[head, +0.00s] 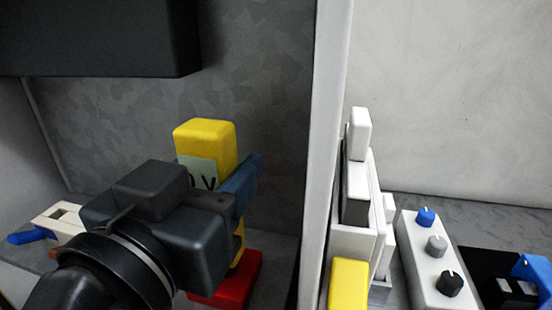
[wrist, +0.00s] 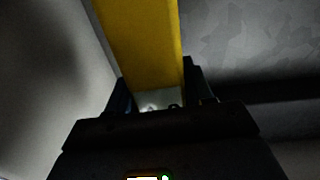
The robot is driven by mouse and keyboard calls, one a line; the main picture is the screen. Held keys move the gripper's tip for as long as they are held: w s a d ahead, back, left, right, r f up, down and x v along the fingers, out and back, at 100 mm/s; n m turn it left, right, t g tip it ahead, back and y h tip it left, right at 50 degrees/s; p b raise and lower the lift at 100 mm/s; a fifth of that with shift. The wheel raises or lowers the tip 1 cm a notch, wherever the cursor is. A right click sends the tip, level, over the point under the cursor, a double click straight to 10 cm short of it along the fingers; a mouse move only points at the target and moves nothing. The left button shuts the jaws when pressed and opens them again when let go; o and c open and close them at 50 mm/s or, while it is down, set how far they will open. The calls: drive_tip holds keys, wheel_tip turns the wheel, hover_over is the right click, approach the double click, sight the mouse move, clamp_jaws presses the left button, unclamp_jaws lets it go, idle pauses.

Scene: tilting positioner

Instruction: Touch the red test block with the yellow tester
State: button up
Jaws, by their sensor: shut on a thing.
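The yellow tester (head: 206,143) is upright in my gripper (head: 232,187) in the head view, with a pale display face on its front. A short yellow lower part shows below the gripper, close above the red test block (head: 236,280). I cannot tell whether the two touch. The red block lies on the grey surface, partly hidden behind my gripper and wrist. In the wrist view, the tester (wrist: 141,45) runs up between the two dark fingers of my gripper (wrist: 156,90), which is shut on it. The red block does not show there.
A white upright panel (head: 322,150) stands right of the tester. Beyond it are a white stepped device (head: 354,240), a yellow block (head: 348,285) and a knob box (head: 430,260). A black box (head: 95,38) overhangs upper left. A white box (head: 62,220) lies at left.

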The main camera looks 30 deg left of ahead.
sight(211, 120)
drive_tip(key=shift+f, duration=0.1)
drive_tip(key=shift+r+p, duration=2.3)
drive_tip(key=shift+r, duration=1.3)
